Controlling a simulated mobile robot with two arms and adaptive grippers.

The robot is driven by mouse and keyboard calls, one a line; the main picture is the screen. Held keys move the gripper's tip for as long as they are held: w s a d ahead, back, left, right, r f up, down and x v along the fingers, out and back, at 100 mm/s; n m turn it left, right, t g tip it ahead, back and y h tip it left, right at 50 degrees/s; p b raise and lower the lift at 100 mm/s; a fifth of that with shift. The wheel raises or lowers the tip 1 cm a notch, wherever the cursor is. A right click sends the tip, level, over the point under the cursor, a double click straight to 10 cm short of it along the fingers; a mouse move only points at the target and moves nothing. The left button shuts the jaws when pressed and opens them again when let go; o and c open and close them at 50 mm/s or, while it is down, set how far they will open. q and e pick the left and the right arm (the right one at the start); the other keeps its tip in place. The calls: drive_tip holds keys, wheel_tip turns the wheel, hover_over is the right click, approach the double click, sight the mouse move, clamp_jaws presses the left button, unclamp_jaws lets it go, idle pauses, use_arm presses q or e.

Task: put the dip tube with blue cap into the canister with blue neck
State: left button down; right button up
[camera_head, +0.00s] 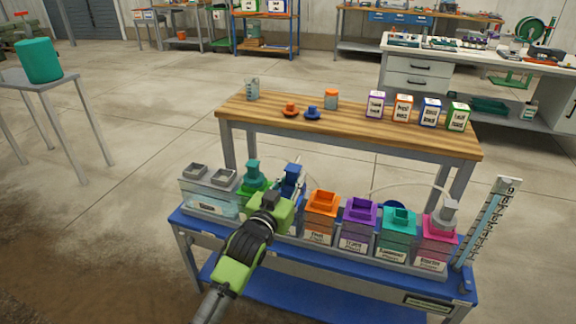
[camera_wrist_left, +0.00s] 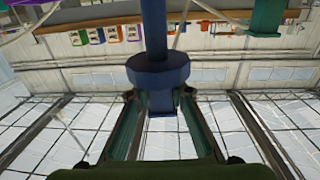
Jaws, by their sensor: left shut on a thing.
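My left gripper (camera_head: 279,200) is shut on the blue cap (camera_head: 292,181) of the dip tube, over the rack of canisters. In the left wrist view the blue cap (camera_wrist_left: 158,72) sits between the two fingers (camera_wrist_left: 159,106), with a dark blue stem running up from it. The gripper and cap cover the spot between the green and orange canisters. The canister with blue neck is mostly hidden there, and I cannot tell whether the tube is inside its neck. My right gripper is not in view.
A green-capped canister (camera_head: 252,184) stands close left of the gripper. Orange (camera_head: 322,205), purple (camera_head: 359,215), teal (camera_head: 397,224) and pink (camera_head: 437,236) canisters stand to the right on the blue bench (camera_head: 185,217). A wooden table (camera_head: 350,125) stands behind.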

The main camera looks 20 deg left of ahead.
use_arm(q)
drive_tip(key=w+a+r+y+b, duration=0.1)
drive_tip(key=w+a+r+b, duration=0.25)
drive_tip(key=w, duration=0.45)
wheel_tip(320, 180, down, 11)
drive_tip(key=b, duration=0.6)
drive_tip(key=shift+w+a+n, duration=0.15)
drive_tip(key=shift+a+n, duration=0.05)
drive_tip(key=shift+n, duration=0.1)
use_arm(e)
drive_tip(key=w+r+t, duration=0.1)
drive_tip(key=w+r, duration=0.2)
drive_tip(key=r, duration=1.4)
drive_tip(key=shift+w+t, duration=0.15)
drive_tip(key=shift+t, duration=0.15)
use_arm(q)
drive_tip(key=shift+r, duration=0.1)
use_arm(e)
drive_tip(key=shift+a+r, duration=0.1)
use_arm(q)
drive_tip(key=c, duration=1.8)
unclamp_jaws()
drive_tip(key=shift+o, duration=0.2)
drive_tip(key=s, duration=1.2)
drive_tip(key=shift+a, duration=0.2)
